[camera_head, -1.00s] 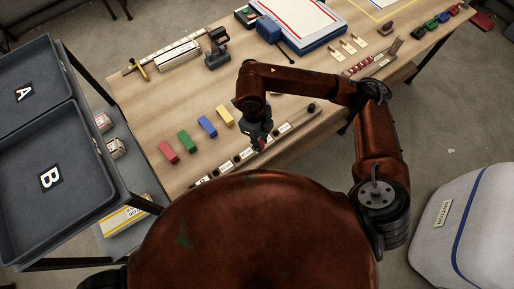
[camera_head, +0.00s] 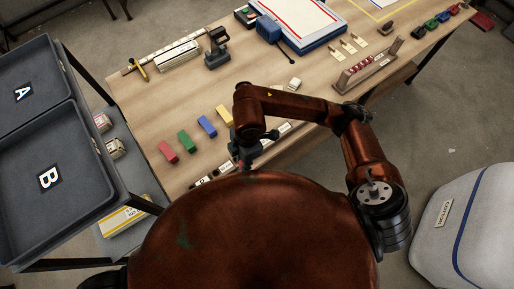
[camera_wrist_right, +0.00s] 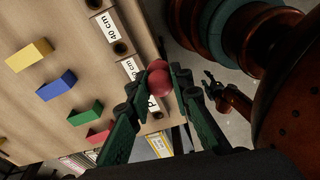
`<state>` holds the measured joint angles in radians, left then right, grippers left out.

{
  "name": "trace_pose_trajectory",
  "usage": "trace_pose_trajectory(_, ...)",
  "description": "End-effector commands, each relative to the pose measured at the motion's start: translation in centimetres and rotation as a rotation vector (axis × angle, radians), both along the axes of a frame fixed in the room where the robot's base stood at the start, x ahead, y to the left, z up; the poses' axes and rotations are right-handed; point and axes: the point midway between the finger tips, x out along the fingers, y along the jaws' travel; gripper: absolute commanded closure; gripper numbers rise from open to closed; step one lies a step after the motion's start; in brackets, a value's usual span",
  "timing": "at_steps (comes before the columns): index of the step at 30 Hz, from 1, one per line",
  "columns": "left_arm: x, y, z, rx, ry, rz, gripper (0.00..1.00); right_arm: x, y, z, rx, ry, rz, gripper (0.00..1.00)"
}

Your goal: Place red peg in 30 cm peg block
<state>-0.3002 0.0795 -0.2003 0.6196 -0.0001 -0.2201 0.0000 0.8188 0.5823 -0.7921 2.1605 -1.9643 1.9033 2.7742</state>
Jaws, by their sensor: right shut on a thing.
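My right gripper (camera_wrist_right: 160,88) is shut on the red peg (camera_wrist_right: 158,80), whose rounded red end shows between the green fingers in the right wrist view. In the head view the right gripper (camera_head: 240,160) is low over the near table edge, by the row of labelled peg blocks (camera_head: 207,179). In the wrist view a block labelled 40 cm (camera_wrist_right: 107,27) has a dark round hole beside its label. The neighbouring label (camera_wrist_right: 129,68) is partly covered and hard to read. The peg's lower end is hidden. What seems to be my left gripper (camera_wrist_right: 209,80) hangs beyond, small and dark.
Red (camera_head: 168,152), green (camera_head: 187,141), blue (camera_head: 207,126) and yellow (camera_head: 225,115) blocks lie in a row beyond the peg blocks. A wooden rack with red items (camera_head: 367,72) stands to the right. Grey trays (camera_head: 100,205) are at the left. The table middle is clear.

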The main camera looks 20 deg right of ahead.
Motion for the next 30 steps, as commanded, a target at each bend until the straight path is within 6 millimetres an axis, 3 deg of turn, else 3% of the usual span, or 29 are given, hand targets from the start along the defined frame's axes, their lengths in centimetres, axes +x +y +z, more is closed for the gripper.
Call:
trace_pose_trajectory(5, 0.0, 0.0, 0.0, 0.0, 0.0, 0.0, 0.6, 0.4, -0.2, -0.3, -0.002, 0.001, -0.08, 1.0)
trace_pose_trajectory(17, 0.0, 0.0, -0.1, 0.0, 0.0, 0.0, 0.6, 7.4, -5.4, -4.2, -0.005, 0.003, -0.087, 1.0)
trace_pose_trajectory(21, 0.0, 0.0, -0.2, 0.0, 0.0, 0.0, 0.6, 9.0, -6.4, -6.9, -0.003, 0.004, -0.084, 1.0)
trace_pose_trajectory(30, 0.0, 0.0, -0.3, 0.0, 0.0, 0.0, 0.6, 10.7, -7.5, -9.2, -0.002, 0.0, -0.08, 1.0)
